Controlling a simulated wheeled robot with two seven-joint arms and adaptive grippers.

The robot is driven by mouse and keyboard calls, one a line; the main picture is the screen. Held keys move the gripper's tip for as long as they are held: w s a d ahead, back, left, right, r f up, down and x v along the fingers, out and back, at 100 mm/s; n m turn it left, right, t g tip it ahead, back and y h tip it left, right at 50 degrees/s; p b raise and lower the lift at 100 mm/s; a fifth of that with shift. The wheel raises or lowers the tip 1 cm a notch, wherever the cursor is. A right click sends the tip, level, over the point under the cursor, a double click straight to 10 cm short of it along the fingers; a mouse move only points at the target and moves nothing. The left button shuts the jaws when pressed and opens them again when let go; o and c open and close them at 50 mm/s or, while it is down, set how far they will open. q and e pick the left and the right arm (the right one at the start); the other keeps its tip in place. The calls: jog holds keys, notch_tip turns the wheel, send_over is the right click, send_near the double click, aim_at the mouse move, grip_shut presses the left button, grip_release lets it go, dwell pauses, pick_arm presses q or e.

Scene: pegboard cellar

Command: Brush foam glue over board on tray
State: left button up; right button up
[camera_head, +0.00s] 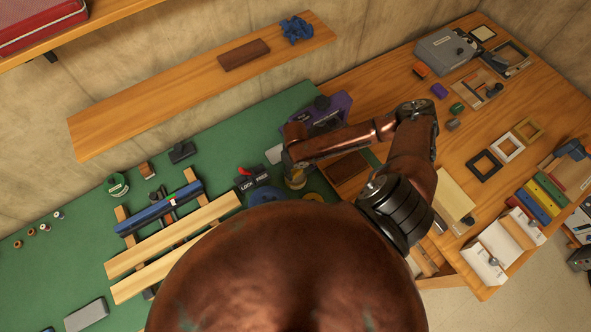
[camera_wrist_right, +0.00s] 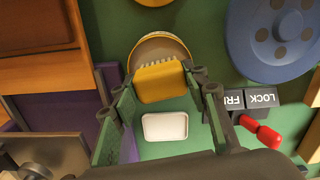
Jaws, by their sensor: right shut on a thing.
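My right gripper (camera_head: 293,160) reaches over the green bench surface, partly hidden by its own wrist. In the right wrist view, my right gripper (camera_wrist_right: 162,92) is shut on a yellow brush (camera_wrist_right: 160,82) with pale bristles. The bristles overlap the opening of a round, yellow-rimmed pot (camera_wrist_right: 134,53); I cannot tell whether they touch the inside. The pot (camera_head: 295,182) shows just below the gripper in the head view. A dark brown board (camera_head: 348,168) lies right of it, partly under my forearm; its tray cannot be made out clearly. My left gripper is out of view.
A LOCK/FREE block with a red lever (camera_head: 252,179) stands left of the pot, near a blue disc (camera_head: 266,195). A purple holder (camera_head: 325,115) is behind my forearm. Wooden rails (camera_head: 180,235) lie left. Frames (camera_head: 507,146) and a grey box (camera_head: 444,50) occupy the right-hand table.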

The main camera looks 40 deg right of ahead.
aim_at(296, 170)
jog(key=shift+f, duration=0.3)
jog(key=shift+s+f+p, duration=0.15)
jog(key=shift+s+p, duration=0.05)
jog(key=shift+p, duration=0.25)
dwell(2.3)
notch_tip(296, 170, up, 7)
jog(key=p, duration=0.8)
jog(key=shift+w+p, duration=0.15)
jog(key=shift+p, duration=0.2)
dwell(0.6)
